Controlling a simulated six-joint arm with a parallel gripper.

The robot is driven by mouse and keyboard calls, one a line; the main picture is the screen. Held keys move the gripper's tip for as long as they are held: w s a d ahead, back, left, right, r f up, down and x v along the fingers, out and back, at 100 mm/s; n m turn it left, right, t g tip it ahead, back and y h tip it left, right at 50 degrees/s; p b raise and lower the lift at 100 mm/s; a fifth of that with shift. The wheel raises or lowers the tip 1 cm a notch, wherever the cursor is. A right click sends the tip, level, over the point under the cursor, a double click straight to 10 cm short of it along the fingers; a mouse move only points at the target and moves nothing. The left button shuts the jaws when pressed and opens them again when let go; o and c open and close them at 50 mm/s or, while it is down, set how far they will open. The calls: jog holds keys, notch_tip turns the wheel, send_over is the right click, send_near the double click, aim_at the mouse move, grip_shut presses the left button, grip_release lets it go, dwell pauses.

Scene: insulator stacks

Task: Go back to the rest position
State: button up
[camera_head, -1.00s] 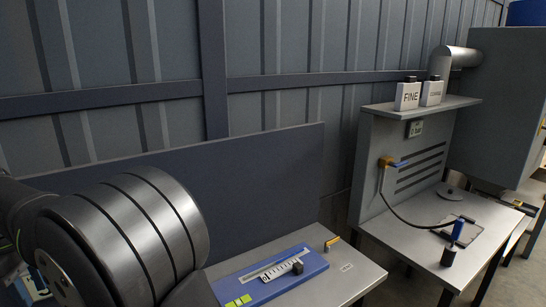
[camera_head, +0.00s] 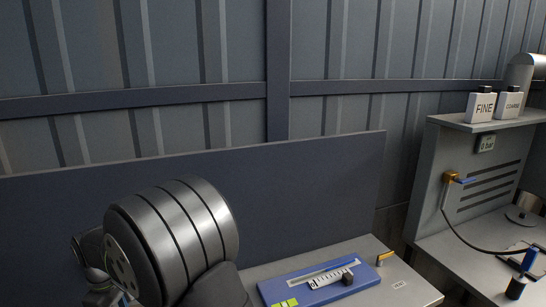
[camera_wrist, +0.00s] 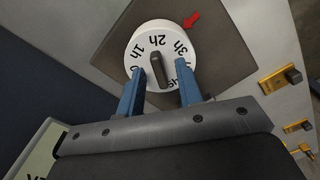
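In the wrist view my gripper (camera_wrist: 160,82) has two blue fingers spread apart, with nothing held between them. A white round dial (camera_wrist: 142,42) marked 1h, 2h and 3h lies beyond the fingertips on a dark square plate (camera_wrist: 226,45). Its dark raised handle (camera_wrist: 157,70) shows in the gap between the fingers, clear of both. I cannot tell how far the tips are from the dial. A red arrow (camera_wrist: 191,20) points at the dial near the 3h mark. In the head view my arm hides the gripper and the dial.
A blue tray (camera_head: 296,293) with a scale and a dark block (camera_head: 347,278) lies on a grey bench (camera_head: 405,276). A right-hand bench has a shelf (camera_head: 462,122) with boxes marked FINE (camera_head: 482,107) and COARSE (camera_head: 510,103). Yellow fittings (camera_wrist: 272,82) show in the wrist view.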

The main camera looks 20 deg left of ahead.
jog(key=shift+r, duration=0.2)
notch_tip(320, 180, up, 17)
notch_tip(320, 180, down, 18)
jog(key=shift+r, duration=0.2)
jog(key=shift+r+m, duration=0.15)
jog(key=shift+m, duration=0.65)
notch_tip(320, 180, up, 17)
notch_tip(320, 180, down, 11)
jog(key=m, duration=0.7)
jog(key=shift+a, duration=0.1)
jog(key=shift+f+m, duration=0.6)
jog(key=shift+f, duration=0.2)
jog(key=shift+o, duration=0.2)
